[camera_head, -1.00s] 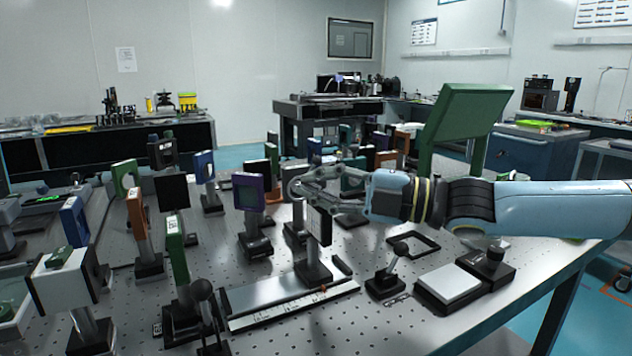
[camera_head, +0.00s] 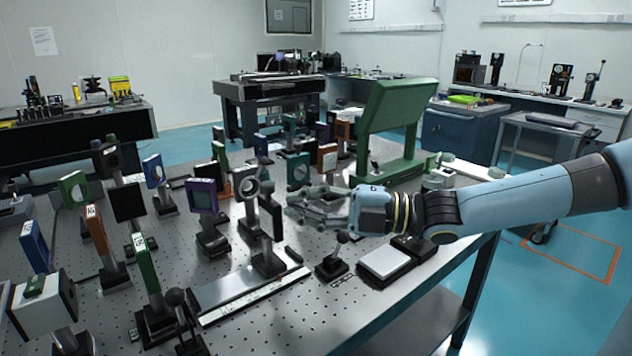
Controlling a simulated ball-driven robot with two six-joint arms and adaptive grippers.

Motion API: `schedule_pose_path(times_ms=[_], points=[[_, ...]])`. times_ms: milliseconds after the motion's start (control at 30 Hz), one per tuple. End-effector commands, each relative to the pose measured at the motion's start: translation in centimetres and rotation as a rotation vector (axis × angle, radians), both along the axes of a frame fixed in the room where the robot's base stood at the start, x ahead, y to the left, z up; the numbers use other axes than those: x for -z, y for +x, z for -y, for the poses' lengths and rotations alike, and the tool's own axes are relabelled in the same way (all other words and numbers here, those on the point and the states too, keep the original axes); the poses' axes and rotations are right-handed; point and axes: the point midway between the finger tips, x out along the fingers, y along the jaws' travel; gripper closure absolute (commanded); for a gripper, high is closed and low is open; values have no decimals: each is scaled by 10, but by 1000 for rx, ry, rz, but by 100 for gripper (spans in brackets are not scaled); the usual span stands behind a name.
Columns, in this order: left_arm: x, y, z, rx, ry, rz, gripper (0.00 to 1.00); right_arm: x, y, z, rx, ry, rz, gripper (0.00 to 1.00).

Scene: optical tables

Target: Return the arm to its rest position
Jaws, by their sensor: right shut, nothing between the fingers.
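My right arm comes in from the right edge of the head view, over the front right part of the perforated optical table (camera_head: 316,268). My right gripper (camera_head: 292,207) points left and is shut with nothing in its fingers. Its fingertips are just right of a dark plate on a post (camera_head: 268,222); I cannot tell the exact gap in depth. A small black joystick-like post (camera_head: 333,262) and a white-topped block (camera_head: 384,262) stand on the table below the wrist. My left gripper is not in view.
Several mounted optics crowd the table's left and middle, among them a purple-framed one (camera_head: 203,196) and a green plate (camera_head: 147,264). A large green stand (camera_head: 385,125) rises behind the wrist. A silver rail (camera_head: 240,290) lies in front. Open floor shows at right.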

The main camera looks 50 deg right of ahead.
Motion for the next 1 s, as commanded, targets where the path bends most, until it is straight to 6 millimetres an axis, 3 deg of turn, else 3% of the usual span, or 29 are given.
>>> schedule_pose_path(times_ms=[200,567,800,1000], points=[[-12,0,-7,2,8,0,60,1,-17,11,0,-1,-1,100],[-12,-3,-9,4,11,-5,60,11,-17,6,27,19,-47,100],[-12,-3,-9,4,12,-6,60,72,-18,-33,279,198,-447,100],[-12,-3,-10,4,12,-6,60,110,-46,-64,607,419,-836,100]])
